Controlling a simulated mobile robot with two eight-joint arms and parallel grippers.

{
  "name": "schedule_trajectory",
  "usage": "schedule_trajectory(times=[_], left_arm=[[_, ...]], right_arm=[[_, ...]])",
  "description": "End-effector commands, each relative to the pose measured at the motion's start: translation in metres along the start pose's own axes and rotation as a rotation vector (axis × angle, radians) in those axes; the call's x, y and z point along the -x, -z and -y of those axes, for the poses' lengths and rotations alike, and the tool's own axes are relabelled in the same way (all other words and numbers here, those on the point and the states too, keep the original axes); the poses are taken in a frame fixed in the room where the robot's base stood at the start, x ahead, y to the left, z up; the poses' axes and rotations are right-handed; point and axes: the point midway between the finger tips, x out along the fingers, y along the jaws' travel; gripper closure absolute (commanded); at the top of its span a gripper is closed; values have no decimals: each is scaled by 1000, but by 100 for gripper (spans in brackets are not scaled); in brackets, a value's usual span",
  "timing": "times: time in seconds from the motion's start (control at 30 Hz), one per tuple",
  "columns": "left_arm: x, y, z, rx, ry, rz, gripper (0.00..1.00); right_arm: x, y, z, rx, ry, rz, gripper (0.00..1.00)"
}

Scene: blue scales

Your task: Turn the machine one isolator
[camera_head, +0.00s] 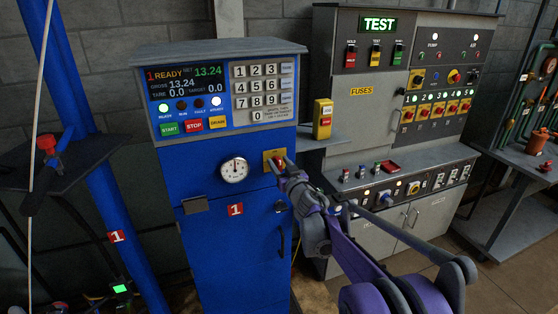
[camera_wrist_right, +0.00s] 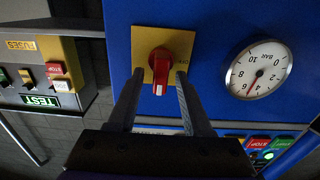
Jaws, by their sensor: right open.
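The machine one isolator is a red rotary handle (camera_wrist_right: 161,71) on a yellow plate (camera_wrist_right: 141,46), set in the blue front of machine one (camera_head: 233,262). In the head view the yellow plate (camera_head: 268,155) shows right of the gauge, partly hidden by my right gripper (camera_head: 277,168). In the right wrist view my right gripper (camera_wrist_right: 157,82) is open, with one finger on each side of the red handle. Whether the fingers touch the handle cannot be told. The handle's white-marked end points toward the gripper's palm. My left gripper is not in view.
A round gauge (camera_head: 234,170) sits just left of the isolator. Above is a panel with a keypad (camera_head: 263,92) and start, stop and drain buttons. A yellow button box (camera_head: 323,119) and grey test bench (camera_head: 402,165) stand close on the right.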

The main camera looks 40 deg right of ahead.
Motion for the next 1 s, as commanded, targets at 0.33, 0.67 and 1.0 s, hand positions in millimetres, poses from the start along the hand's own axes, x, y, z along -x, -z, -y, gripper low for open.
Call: schedule_trajectory(times=[0.33,0.67,1.0], left_arm=[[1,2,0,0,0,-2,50],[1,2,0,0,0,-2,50],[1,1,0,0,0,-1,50]], right_arm=[[-7,-1,0,0,0,1,50],[-7,-1,0,0,0,0,100],[-7,-1,0,7,0,0,100]])
